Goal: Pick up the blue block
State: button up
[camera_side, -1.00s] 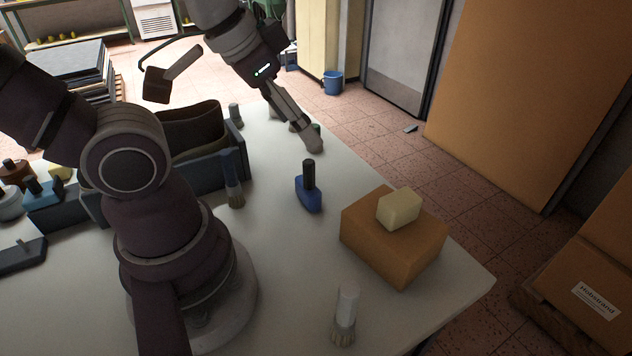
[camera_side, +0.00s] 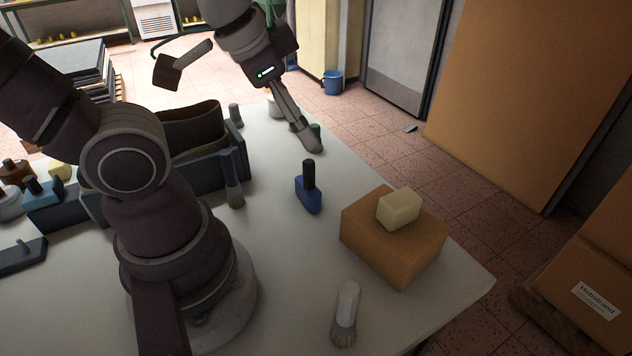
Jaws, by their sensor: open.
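The blue block (camera_side: 309,197) is a small blue piece with a dark upright peg on top. It stands on the pale table (camera_side: 280,270) near the middle of the camera_side view. My gripper (camera_side: 304,133) is open. In the picture, it is above and behind the block, angled down and to the right, with its fingertips apart from the block. The fingers are seen partly edge-on, so the gap between them is hard to make out.
An orange-brown box (camera_side: 393,241) with a cream block (camera_side: 399,208) on top stands right of the blue block. A white-handled brush (camera_side: 346,312) is in front. A dark-handled brush (camera_side: 232,180) and a grey-blue bin (camera_side: 205,172) are left.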

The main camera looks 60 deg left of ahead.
aim_at(309, 161)
jog(key=w+a+f+m+g+y, duration=0.1)
jog(key=w+a+f+m, duration=0.1)
jog(key=f+m, duration=0.3)
jog(key=w+a+f+m+g+y, duration=0.1)
jog(key=a+f+m, duration=0.3)
jog(key=m, duration=0.4)
jog(key=w+a+f+m+g+y, duration=0.1)
jog(key=w+a+f+m+y, duration=0.1)
jog(key=f+m, duration=0.3)
jog(key=shift+w+a+f+m+g, duration=0.15)
jog(key=shift+w+a+f+m, duration=0.1)
jog(key=shift+m, duration=0.35)
jog(key=shift+w+a+f+m+g, duration=0.15)
jog(key=shift+w+a+m, duration=0.1)
jog(key=shift+m, duration=0.35)
jog(key=shift+r, duration=0.1)
grip_shut()
